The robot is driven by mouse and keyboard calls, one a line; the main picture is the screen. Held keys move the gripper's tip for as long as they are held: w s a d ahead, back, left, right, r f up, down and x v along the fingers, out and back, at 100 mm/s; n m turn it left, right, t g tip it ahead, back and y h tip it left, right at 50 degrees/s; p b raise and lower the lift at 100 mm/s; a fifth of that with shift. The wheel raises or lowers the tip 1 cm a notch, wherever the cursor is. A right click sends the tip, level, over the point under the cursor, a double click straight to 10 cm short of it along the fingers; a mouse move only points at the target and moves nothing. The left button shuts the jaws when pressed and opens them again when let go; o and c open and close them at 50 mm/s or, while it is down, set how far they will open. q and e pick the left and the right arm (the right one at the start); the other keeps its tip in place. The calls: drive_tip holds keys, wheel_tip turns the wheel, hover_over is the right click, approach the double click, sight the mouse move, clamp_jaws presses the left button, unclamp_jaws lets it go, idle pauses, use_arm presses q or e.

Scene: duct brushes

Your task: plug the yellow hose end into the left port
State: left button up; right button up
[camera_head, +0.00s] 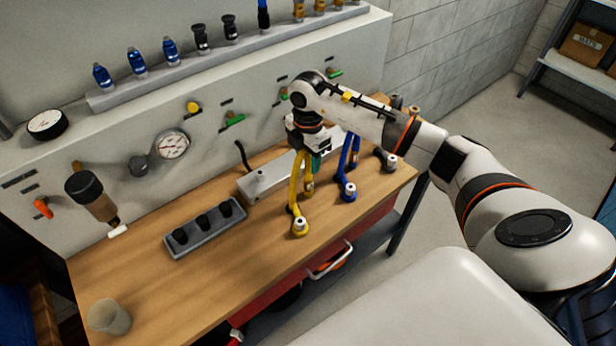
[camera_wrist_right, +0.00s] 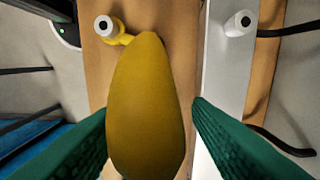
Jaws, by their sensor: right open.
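The yellow hose (camera_head: 294,188) arches down to the wooden bench, and its end (camera_head: 300,227), a yellow fitting with a pale tip, rests near the front edge. My right gripper (camera_head: 317,164) is over the bench, beside the upper part of the yellow hose. In the right wrist view, its green fingers (camera_wrist_right: 150,108) are open on either side of the yellow hose (camera_wrist_right: 148,95), with gaps showing. The yellow end (camera_wrist_right: 106,26) lies ahead, beyond the fingers. A pale port (camera_head: 259,172) shows at the left end of the grey manifold (camera_head: 276,176); the gripper hides the manifold's right part. My left gripper is out of view.
A blue hose end (camera_head: 348,191) and a black hose end (camera_head: 388,160) stand right of the yellow one. A grey block with black knobs (camera_head: 205,228) lies left of the manifold. A cup (camera_head: 109,317) stands at the near left. The front middle of the bench is clear.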

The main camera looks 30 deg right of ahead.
sight(308, 180)
idle(0.4)
wheel_tip(308, 180, down, 9)
drive_tip(key=b, duration=0.6)
idle(1.1)
clamp_jaws()
drive_tip(key=shift+r, duration=0.1)
